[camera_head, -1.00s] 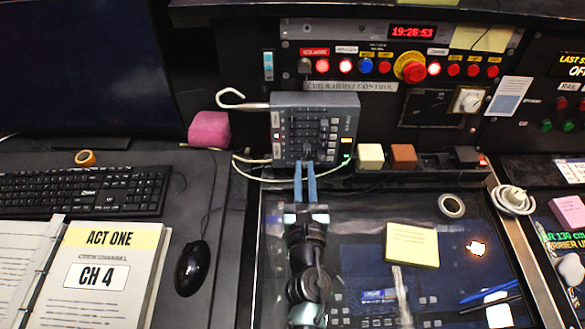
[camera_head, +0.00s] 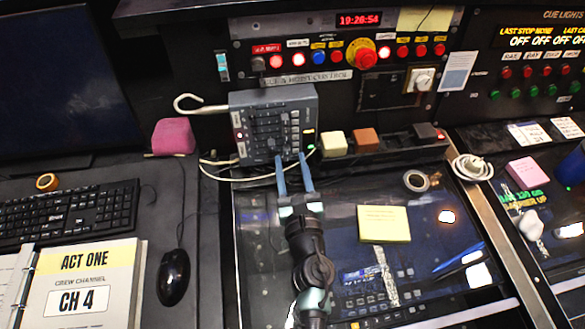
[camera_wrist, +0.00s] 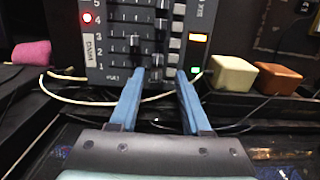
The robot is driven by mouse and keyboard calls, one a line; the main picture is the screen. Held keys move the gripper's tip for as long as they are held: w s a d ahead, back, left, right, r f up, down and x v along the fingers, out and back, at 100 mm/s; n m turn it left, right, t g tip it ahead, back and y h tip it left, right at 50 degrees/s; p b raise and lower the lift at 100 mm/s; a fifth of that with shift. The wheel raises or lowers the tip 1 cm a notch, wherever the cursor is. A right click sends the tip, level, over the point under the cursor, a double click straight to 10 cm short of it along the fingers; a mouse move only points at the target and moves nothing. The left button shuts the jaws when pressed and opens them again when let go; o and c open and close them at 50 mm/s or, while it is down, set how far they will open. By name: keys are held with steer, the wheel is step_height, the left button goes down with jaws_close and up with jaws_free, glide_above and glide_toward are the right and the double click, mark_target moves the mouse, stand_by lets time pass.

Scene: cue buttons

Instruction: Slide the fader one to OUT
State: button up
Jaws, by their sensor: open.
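The grey control box (camera_head: 273,125) stands upright against the back panel, with several rows of faders and buttons on its face. In the wrist view, the box (camera_wrist: 112,52) shows rows numbered from 1 at the bottom upward. The row marked 1 (camera_wrist: 100,66) lies low on the face. Its fader cap and the OUT mark cannot be made out. My gripper (camera_head: 291,157) is open, its two blue fingers pointing at the lower part of the box. In the wrist view my gripper (camera_wrist: 160,73) has nothing between its fingertips. Contact with the box cannot be told.
A white hook (camera_head: 200,103) sticks out left of the box, and a pale cable (camera_head: 225,173) runs below it. Cream (camera_head: 334,143) and brown (camera_head: 366,140) blocks stand to the right. A glossy console with a yellow note (camera_head: 384,223) lies under my arm.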

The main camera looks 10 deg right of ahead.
steer(key=s+b, duration=0.2)
steer(key=s, duration=0.9)
steer(key=shift+s+f, duration=0.15)
steer(key=shift+s, duration=0.85)
